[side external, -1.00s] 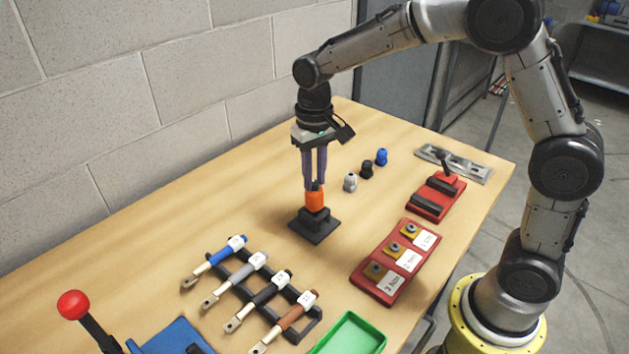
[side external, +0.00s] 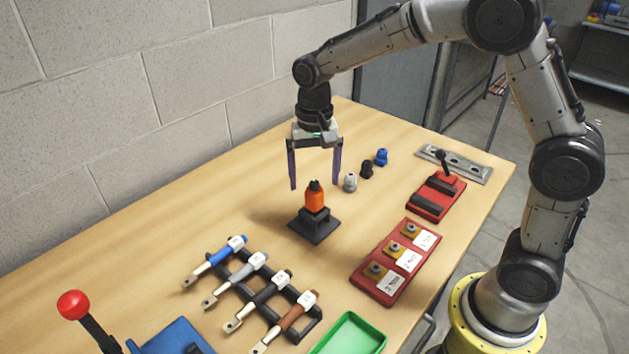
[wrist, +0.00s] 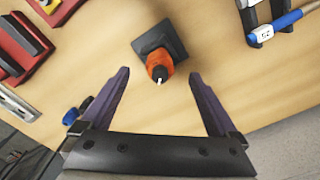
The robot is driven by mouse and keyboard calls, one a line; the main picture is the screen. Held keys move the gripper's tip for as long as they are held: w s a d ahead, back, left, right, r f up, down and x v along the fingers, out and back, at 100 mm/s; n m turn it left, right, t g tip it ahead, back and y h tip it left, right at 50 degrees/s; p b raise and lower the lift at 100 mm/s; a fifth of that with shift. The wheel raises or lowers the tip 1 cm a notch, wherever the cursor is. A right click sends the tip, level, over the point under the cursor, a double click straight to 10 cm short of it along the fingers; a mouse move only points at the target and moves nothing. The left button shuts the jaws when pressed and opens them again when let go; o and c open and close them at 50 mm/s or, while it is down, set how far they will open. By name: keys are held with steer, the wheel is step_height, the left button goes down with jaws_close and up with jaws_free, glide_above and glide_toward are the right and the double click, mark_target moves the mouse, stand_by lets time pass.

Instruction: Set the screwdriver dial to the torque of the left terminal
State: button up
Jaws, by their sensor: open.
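The screwdriver (side external: 315,197) is an orange body with a black top, upright in a black square stand (side external: 315,228) on the table. It also shows in the wrist view (wrist: 159,66), with a light tip or pointer on its end. My gripper (side external: 314,185) is open and empty, its two purple fingers wide apart above and around the screwdriver's top, not touching it. The terminal block (side external: 397,262) is a red plate with three brass terminals, each with a white label. The labels appear to read 3, 2 and 1 Nm from the near end to the far end, but are small.
A black rack (side external: 305,330) holds several handled tools front left. Grey, black and blue knobs (side external: 367,170) stand behind the screwdriver. A red fixture with a lever (side external: 437,195), a grey plate (side external: 455,163), a green tray (side external: 350,335) and a blue base with a red-knobbed lever (side external: 74,305) stand around.

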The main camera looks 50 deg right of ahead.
mark_target(314, 182)
steer(key=shift+r, duration=3.55)
steer(key=shift+r, duration=0.15)
steer(key=s+d+r+n+t, duration=0.1)
steer(key=s+r+t, duration=0.1)
steer(key=s+r, duration=0.4)
steer(key=s+d+r+t, duration=0.2)
steer(key=s+r, duration=0.1)
steer(key=s, duration=0.5)
steer(key=s+f+n+t, duration=0.1)
steer(key=s+f+n, duration=0.5)
steer(key=s, duration=0.4)
steer(key=shift+s+d+f+n+t, duration=0.25)
steer(key=shift+s+f+n+t, duration=0.05)
steer(key=shift+f, duration=0.25)
